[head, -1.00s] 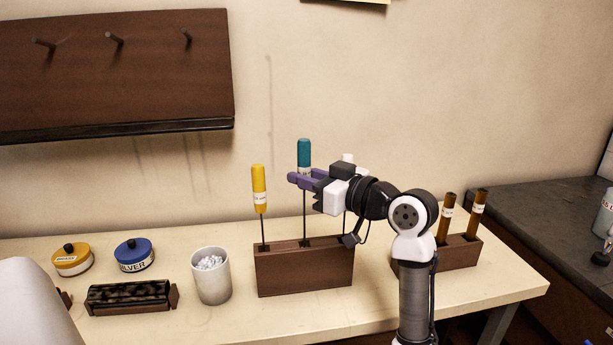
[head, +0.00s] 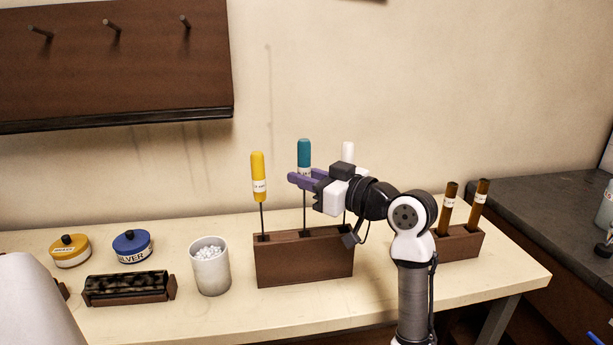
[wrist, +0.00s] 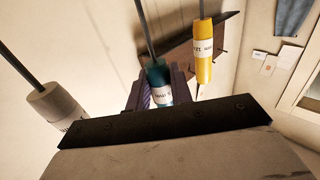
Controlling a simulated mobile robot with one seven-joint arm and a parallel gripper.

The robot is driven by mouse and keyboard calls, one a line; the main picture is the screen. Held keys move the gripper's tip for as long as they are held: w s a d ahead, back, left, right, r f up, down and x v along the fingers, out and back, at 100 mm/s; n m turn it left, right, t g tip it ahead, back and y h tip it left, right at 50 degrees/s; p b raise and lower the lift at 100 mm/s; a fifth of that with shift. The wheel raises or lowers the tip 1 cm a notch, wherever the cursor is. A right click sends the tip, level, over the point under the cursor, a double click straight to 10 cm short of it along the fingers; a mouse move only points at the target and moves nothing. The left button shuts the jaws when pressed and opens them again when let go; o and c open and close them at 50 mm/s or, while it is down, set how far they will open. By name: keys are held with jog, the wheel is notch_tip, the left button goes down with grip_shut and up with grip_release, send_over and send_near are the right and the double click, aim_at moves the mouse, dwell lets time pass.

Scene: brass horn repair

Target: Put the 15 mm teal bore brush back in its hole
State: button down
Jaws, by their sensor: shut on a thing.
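The teal bore brush (head: 304,148) stands upright, its teal handle held low down between the purple fingers of my gripper (head: 302,181). Its thin dark rod runs down to the top of the brown wooden block (head: 304,262), between the yellow and white brushes. I cannot tell how deep the rod's lower end sits in the hole. In the wrist view the teal handle (wrist: 158,84) shows between the fingers (wrist: 160,97), with a white label.
A yellow brush (head: 258,178) stands in the block's left end, and a white brush (head: 348,151) stands partly behind my wrist. A white cup (head: 211,272) is left of the block. A second wooden block (head: 458,244) with brown-handled tools is right.

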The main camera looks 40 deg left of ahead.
jog(key=shift+f+b, duration=0.65)
jog(key=shift+f, duration=0.25)
jog(key=c, duration=1.2)
grip_release()
jog(key=shift+o, duration=0.2)
jog(key=shift+d, duration=0.1)
jog(key=d+b, duration=0.2)
jog(key=d, duration=1.1)
jog(key=shift+w+d+b, duration=0.15)
jog(key=shift+d+b, duration=0.2)
jog(key=shift+a+r, duration=0.1)
